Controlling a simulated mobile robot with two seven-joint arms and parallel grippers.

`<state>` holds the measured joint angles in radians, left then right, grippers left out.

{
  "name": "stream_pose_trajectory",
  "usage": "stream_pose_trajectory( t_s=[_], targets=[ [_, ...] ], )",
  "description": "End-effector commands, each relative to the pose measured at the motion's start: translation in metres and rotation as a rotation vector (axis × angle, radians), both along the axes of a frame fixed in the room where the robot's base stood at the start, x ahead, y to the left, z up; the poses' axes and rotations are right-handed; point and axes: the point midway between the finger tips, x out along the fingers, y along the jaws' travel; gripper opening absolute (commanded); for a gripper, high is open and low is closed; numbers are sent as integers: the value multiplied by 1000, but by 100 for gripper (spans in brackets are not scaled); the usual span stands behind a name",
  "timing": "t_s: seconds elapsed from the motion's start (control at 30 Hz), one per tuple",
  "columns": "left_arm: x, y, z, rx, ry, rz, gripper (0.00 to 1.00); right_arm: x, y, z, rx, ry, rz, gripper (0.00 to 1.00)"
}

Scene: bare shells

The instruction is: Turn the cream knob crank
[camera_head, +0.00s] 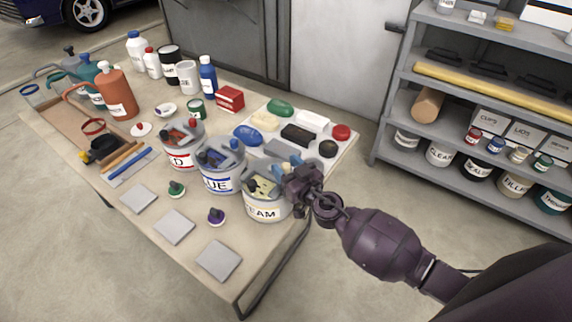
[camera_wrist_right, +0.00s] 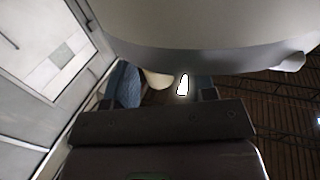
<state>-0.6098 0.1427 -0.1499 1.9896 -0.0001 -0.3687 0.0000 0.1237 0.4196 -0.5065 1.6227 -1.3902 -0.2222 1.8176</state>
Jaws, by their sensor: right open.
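The cream can (camera_head: 265,208), a grey tin with a label reading partly "EAM", stands at the table's right front edge. Cream-coloured parts (camera_head: 261,188) show in its top; the crank's exact shape is hard to tell. My right gripper (camera_head: 283,168) is over the right side of the can's top, hiding part of it. In the right wrist view, its two blue fingers (camera_wrist_right: 165,88) are apart. A small cream rounded piece (camera_wrist_right: 156,78), possibly the knob, shows between them; I cannot tell whether they touch it. My left gripper is not in view.
The blue can (camera_head: 218,182) stands close left of the cream can, with the red can (camera_head: 183,158) beyond. A pale tray (camera_head: 346,146) of coloured pieces lies behind. Grey square plates (camera_head: 219,260) lie in front. Shelves (camera_head: 398,165) stand at right.

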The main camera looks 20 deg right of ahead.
Motion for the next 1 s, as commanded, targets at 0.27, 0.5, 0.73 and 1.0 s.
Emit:
stream_pose_trajectory(
  t_s=[0.27,0.5,0.73,1.0],
  targets=[
    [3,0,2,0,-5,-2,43,4,1,0,1,0,0,51],
    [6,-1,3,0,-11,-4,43,4,1,0,1,0,1,29],
    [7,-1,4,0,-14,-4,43,4,1,0,0,0,1,2],
    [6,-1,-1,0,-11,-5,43,4,1,-1,1,0,28,2]
  ],
)
